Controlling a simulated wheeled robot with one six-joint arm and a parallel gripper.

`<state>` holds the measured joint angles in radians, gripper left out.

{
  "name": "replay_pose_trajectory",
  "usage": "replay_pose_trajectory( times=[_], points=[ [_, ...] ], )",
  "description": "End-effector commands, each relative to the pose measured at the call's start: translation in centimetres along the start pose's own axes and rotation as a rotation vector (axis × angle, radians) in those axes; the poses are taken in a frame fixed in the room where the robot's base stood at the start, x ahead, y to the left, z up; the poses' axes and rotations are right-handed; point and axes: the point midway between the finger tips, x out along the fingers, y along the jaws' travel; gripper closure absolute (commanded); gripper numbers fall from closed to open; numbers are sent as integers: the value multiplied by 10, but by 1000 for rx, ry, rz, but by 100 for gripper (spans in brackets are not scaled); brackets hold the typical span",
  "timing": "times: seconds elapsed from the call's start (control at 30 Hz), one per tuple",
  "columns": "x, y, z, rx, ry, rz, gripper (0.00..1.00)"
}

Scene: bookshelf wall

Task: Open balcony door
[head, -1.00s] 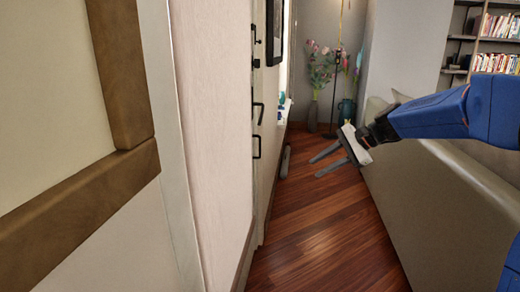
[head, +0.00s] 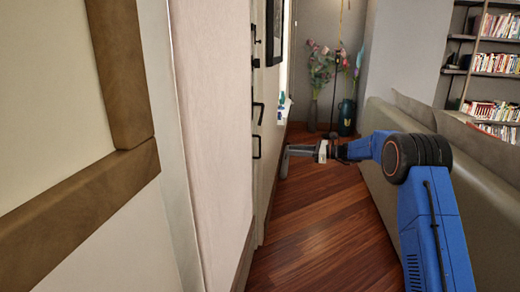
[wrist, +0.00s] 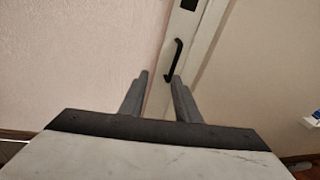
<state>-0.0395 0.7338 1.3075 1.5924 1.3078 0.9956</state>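The door wall (head: 268,85) is a pale surface seen at a steep angle in the head view, with two black bar handles, an upper one (head: 258,113) and a lower one (head: 256,147). In the wrist view a black bar handle (wrist: 173,60) stands on a white upright strip (wrist: 205,38), just beyond the fingertips. My gripper (head: 287,160) is to the right of the lower handle in the head view, pointing left toward the wall. In the wrist view its fingers (wrist: 160,78) are apart with nothing between them. The handle appears beyond the right fingertip, and I see no contact.
A sofa (head: 430,200) lines the right side, with bookshelves (head: 495,60) behind it. A narrow strip of wooden floor (head: 320,235) is clear between wall and sofa. Flowers in a vase (head: 314,105) and a dark blue can (head: 347,115) stand at the far end.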

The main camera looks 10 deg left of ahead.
Motion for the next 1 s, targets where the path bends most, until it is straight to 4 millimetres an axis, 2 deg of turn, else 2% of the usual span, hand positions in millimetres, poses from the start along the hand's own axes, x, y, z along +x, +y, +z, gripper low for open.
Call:
replay_pose_trajectory(
  times=[0.03,0.2,0.47,0.57,1.0],
  points=[
    [4,-10,-10,28,-21,-7,71],
    [13,-30,-27,94,-81,-25,71],
    [24,-37,-31,115,-100,-30,71],
    [37,-37,-30,114,-99,-30,71],
    [115,-39,-22,112,-98,-28,71]
  ],
)
